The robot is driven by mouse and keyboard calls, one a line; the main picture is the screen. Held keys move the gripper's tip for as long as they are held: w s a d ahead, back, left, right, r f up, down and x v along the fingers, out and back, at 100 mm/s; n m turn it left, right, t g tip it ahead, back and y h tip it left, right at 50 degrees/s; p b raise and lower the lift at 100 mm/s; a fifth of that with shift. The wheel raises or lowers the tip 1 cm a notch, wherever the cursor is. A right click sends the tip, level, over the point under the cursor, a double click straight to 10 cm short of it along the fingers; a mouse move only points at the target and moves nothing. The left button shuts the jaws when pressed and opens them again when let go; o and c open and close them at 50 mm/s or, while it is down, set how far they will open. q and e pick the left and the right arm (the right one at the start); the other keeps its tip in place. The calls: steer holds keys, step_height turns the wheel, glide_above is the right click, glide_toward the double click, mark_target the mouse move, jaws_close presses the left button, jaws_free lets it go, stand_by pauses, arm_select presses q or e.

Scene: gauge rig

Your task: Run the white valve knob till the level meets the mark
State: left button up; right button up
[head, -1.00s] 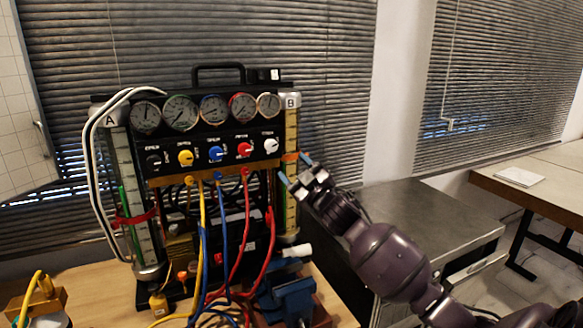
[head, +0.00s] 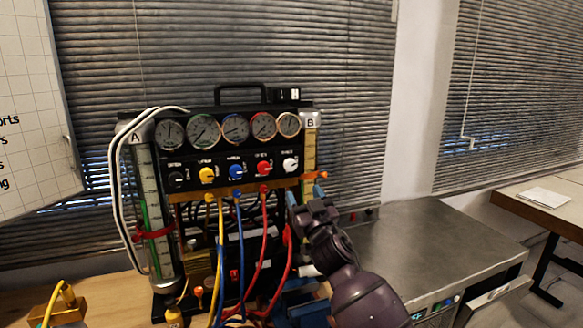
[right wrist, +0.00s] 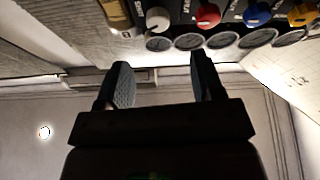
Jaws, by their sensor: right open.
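The white valve knob (head: 290,164) is the rightmost in the row of knobs on the black gauge panel. It also shows upside down at the top of the right wrist view (right wrist: 158,19). My right gripper (head: 306,194) is open and empty, below and slightly right of the white knob, apart from it. Its two fingers (right wrist: 159,64) stand apart with nothing between them. Tube B (head: 310,148) stands at the panel's right, with an orange band (head: 312,176) across it. Tube A (head: 151,205) at the left has a red clip (head: 154,231). The liquid levels are too small to read. My left gripper is out of view.
The red knob (head: 264,168), blue knob (head: 236,171) and yellow knob (head: 207,175) sit left of the white one, under several gauges. Coloured hoses (head: 241,260) hang in front of the rig. A grey-topped cabinet (head: 430,240) stands at the right.

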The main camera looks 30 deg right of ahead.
mark_target(291, 167)
steer(key=shift+m, duration=0.7)
steer(key=p+x, duration=0.1)
steer(key=x, duration=1)
steer(key=shift+s+d, duration=0.15)
